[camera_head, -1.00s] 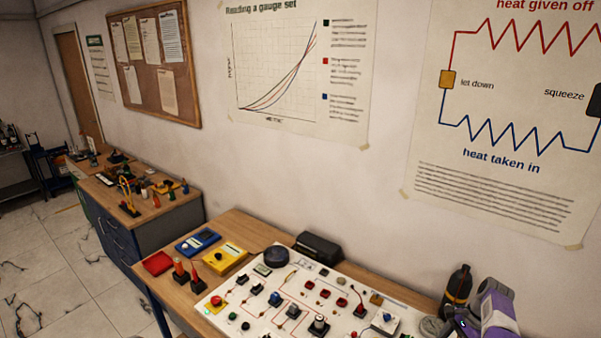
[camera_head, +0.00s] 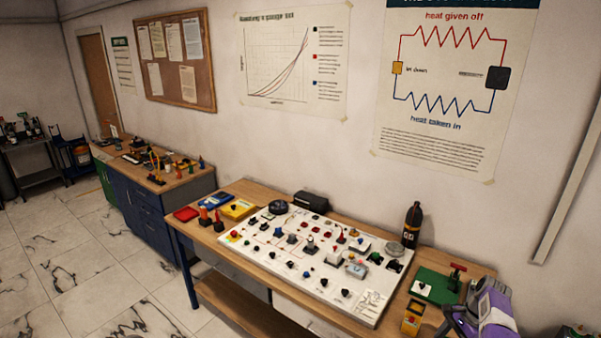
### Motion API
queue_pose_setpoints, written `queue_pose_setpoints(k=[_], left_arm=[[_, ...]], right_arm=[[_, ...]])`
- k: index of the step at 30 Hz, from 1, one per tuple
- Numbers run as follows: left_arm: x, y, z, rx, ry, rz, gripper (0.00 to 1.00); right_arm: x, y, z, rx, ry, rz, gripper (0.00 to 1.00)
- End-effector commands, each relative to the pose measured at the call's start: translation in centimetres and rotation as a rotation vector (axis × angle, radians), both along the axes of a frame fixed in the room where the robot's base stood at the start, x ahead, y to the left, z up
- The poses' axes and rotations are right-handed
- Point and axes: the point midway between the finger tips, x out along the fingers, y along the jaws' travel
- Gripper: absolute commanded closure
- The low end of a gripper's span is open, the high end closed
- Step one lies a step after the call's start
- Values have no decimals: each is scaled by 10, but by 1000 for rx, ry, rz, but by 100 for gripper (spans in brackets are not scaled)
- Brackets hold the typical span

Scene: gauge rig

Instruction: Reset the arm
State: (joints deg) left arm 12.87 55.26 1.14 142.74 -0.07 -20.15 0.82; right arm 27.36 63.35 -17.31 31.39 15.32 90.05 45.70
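A purple and grey part of my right arm (camera_head: 487,312) shows at the bottom right of the head view, over the right end of the workbench. I cannot make out its fingertips or whether it holds anything. My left arm and gripper are not in view.
A wooden workbench (camera_head: 222,279) carries a white panel (camera_head: 352,306) with several knobs and parts. A dark bottle (camera_head: 412,224), a green board (camera_head: 433,287) and a yellow device (camera_head: 412,318) stand near its right end. The tiled floor (camera_head: 95,285) at left is clear.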

Motion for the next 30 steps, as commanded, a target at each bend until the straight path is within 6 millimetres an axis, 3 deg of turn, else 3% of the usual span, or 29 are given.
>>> queue_pose_setpoints(k=[1,8,14,23,30], left_arm=[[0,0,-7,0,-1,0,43],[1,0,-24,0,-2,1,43],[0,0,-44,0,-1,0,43],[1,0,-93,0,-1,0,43],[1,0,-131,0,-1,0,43]], right_arm=[[0,6,-17,5,-1,12,37],[1,25,-71,-2,-31,70,37],[-6,54,-132,-12,-64,150,37],[-51,144,-257,-36,-155,395,37],[-118,227,-326,-45,-258,646,37]])
